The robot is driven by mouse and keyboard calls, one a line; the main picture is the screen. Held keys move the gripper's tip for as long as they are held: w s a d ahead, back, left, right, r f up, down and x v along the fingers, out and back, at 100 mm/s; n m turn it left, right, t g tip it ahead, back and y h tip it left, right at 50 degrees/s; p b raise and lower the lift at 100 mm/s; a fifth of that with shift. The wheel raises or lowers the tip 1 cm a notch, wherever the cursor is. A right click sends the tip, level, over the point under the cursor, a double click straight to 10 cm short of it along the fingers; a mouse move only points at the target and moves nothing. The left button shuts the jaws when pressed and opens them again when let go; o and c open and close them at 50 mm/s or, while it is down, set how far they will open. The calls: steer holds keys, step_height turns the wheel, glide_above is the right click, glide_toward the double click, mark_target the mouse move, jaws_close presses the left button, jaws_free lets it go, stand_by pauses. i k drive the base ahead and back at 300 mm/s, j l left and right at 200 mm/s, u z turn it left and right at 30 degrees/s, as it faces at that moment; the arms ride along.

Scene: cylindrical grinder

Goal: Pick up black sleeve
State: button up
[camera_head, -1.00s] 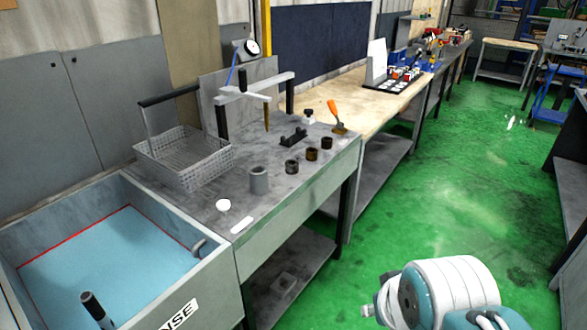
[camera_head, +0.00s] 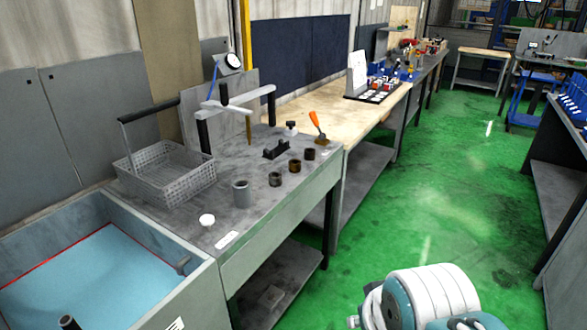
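Several small sleeves stand in a row on the grey bench (camera_head: 265,220). The nearest is a larger grey sleeve (camera_head: 241,194). Behind it to the right are a dark sleeve (camera_head: 275,180), a brownish dark sleeve (camera_head: 295,167) and a black sleeve (camera_head: 309,154) at the far end of the row. All stand upright and apart from each other. Part of my arm shows at the bottom right, over the green floor and apart from the bench. My gripper itself does not show.
A wire basket (camera_head: 170,176) and a blue-filled wash tank (camera_head: 85,270) are at left. A gauge stand (camera_head: 240,105), a black holder (camera_head: 276,150) and an orange-handled tool (camera_head: 318,128) stand behind the sleeves. A wooden-topped bench (camera_head: 330,108) adjoins. Green floor (camera_head: 430,200) is clear at right.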

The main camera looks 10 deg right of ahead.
mark_target(310, 154)
steer(key=i+l+u, duration=0.15)
steer(key=i+l, duration=0.5)
steer(key=i+l+u, duration=0.2)
steer(key=i+l, duration=0.5)
steer(key=i, duration=0.15)
steer(key=i+l+u, duration=0.15)
steer(key=i+l, duration=0.55)
steer(key=l, duration=0.15)
